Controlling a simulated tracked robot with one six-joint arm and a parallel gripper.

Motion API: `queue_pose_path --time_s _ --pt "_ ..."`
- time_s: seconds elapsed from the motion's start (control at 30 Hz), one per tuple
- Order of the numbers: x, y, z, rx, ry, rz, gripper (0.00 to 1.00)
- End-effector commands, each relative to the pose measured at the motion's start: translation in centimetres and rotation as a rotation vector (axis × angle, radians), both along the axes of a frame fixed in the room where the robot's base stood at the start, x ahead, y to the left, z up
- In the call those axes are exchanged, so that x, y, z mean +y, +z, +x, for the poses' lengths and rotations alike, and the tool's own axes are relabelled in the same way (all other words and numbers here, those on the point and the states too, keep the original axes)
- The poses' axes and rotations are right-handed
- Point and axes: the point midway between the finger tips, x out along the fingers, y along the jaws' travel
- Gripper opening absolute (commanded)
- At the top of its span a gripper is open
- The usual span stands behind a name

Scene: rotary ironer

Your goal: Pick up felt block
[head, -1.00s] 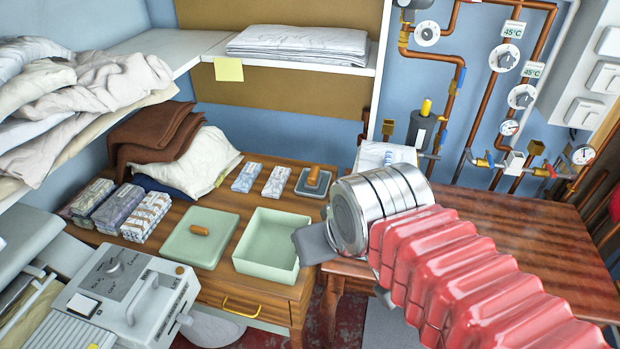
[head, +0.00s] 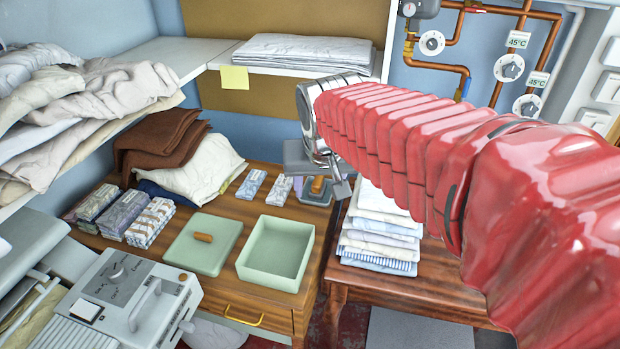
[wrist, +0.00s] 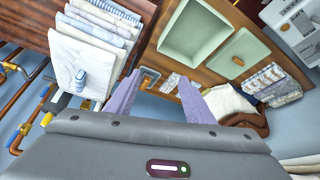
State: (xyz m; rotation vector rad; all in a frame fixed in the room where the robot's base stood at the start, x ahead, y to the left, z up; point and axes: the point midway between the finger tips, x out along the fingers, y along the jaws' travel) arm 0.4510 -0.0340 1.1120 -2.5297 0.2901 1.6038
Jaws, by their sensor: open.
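The felt block, dark grey with a wooden handle on top, sits at the back right of the wooden table in the head view (head: 315,197), partly hidden by my gripper. It also shows in the wrist view (wrist: 149,76), between and beyond the fingertips, nearer the left finger. My gripper (head: 319,186) is over that back right corner with its fingers pointing down. In the wrist view my gripper (wrist: 158,77) has its two lilac fingers spread apart with nothing held between them. I cannot tell the exact height of the fingertips above the block.
A stack of folded cloths (head: 378,235) stands close right of the block on another table. Small patterned packets (head: 251,184) lie to its left. An open green box (head: 275,262) and its lid (head: 203,243) are nearer. A white shelf (head: 222,60) with folded linen hangs behind.

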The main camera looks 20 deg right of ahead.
Motion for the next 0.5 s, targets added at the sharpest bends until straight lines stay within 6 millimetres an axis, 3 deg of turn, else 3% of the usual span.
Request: queue_pose_path --time_s 0.5 --pt "-3.8 -3.8 12.9 0.031 -0.175 0.007 0.48"
